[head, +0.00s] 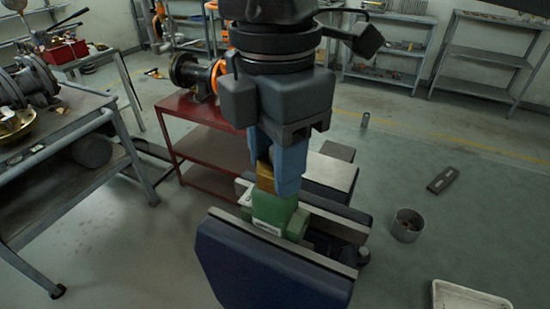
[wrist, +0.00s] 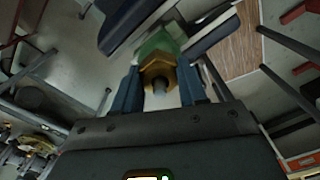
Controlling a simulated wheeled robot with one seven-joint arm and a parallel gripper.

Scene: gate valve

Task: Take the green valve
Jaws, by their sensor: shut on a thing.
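The green valve (head: 274,212) sits between the jaws of a blue bench vise (head: 270,268), with a brass part (head: 265,177) on top of its green body. My gripper (head: 277,172) points down from above, and its blue fingers are shut on the valve at the brass part. In the wrist view the brass hex part (wrist: 158,77) lies between my two fingers (wrist: 160,92), and the green body (wrist: 158,44) is beyond it. I cannot tell whether the vise jaws touch the valve. The valve's lower part is hidden in the vise.
A red cart (head: 205,131) with a flanged part and an orange wheel stands behind the vise. A grey workbench (head: 75,135) is at the left. A round can (head: 407,225), a dark block (head: 442,180) and a white tray (head: 468,298) are at the right. Shelves (head: 485,60) line the back wall.

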